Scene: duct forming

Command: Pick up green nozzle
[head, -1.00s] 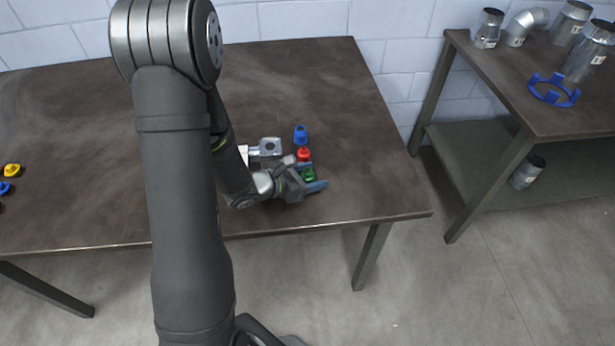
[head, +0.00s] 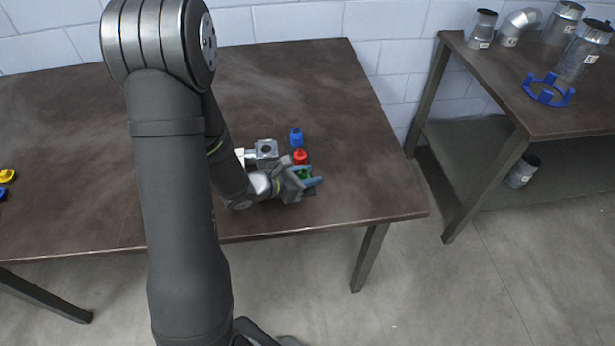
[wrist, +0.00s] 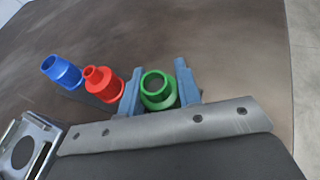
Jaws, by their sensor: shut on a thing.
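The green nozzle (wrist: 158,90) sits between the two blue fingers of my gripper (wrist: 160,88) in the wrist view, its round opening facing the camera. In the head view the green nozzle (head: 304,175) is partly hidden by my gripper (head: 308,177), near the front right of the brown table. My gripper is shut on it. I cannot tell whether the nozzle's base touches what is under it.
A red nozzle (wrist: 101,84) stands close beside the left finger, with a blue nozzle (wrist: 62,71) beyond it. A metal bracket (head: 264,149) lies left of them. The table (head: 340,110) is clear to the right. A side bench (head: 520,90) holds metal ducts.

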